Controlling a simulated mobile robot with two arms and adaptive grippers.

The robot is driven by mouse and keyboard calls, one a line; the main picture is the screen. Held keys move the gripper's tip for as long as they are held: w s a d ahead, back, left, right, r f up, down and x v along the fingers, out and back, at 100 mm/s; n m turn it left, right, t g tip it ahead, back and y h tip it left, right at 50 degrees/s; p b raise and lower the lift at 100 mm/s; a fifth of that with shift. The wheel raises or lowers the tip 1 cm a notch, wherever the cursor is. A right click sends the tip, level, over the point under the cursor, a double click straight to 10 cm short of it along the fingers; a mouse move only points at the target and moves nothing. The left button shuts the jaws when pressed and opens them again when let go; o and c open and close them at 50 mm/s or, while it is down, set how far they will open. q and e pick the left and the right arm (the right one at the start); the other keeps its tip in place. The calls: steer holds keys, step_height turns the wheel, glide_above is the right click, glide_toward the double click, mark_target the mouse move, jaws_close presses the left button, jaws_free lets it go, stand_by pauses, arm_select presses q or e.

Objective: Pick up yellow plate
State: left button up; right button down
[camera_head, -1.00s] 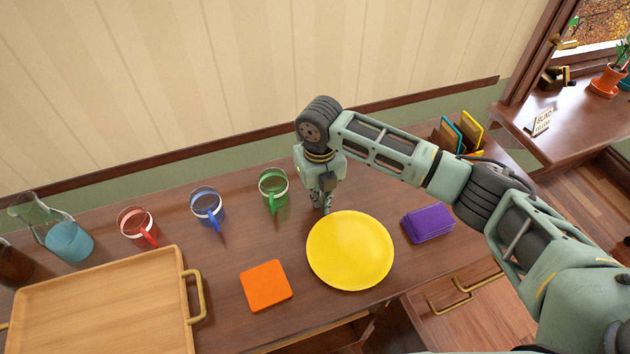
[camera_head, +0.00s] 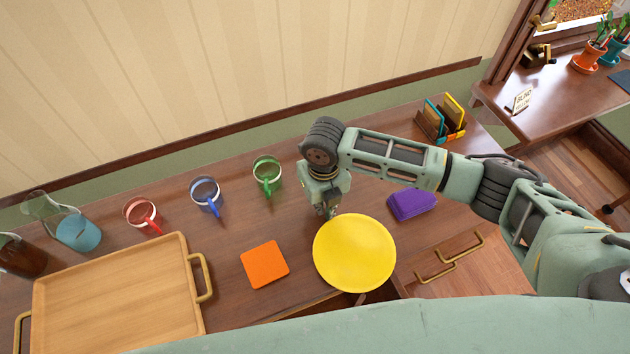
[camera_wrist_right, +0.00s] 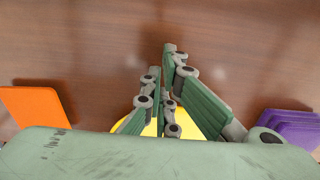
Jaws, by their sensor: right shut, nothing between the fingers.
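The round yellow plate (camera_head: 355,253) lies near the front edge of the wooden table in the head view. In the right wrist view part of the yellow plate (camera_wrist_right: 152,128) shows behind and between the fingers. My right gripper (camera_head: 329,213) points down at the plate's back rim, and its fingers (camera_wrist_right: 164,62) are together with nothing between them. I cannot tell whether the fingertips touch the rim. My left gripper is not in view.
An orange square (camera_head: 265,264) lies left of the plate and a purple stack (camera_head: 412,204) lies right of it. Green (camera_head: 267,176), blue (camera_head: 206,196) and red (camera_head: 142,214) mugs stand behind. A wooden tray (camera_head: 118,296) is at left.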

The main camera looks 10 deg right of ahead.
steer(key=shift+s+d+f, duration=0.1)
steer(key=shift+s+d, duration=0.05)
steer(key=shift+s, duration=0.8)
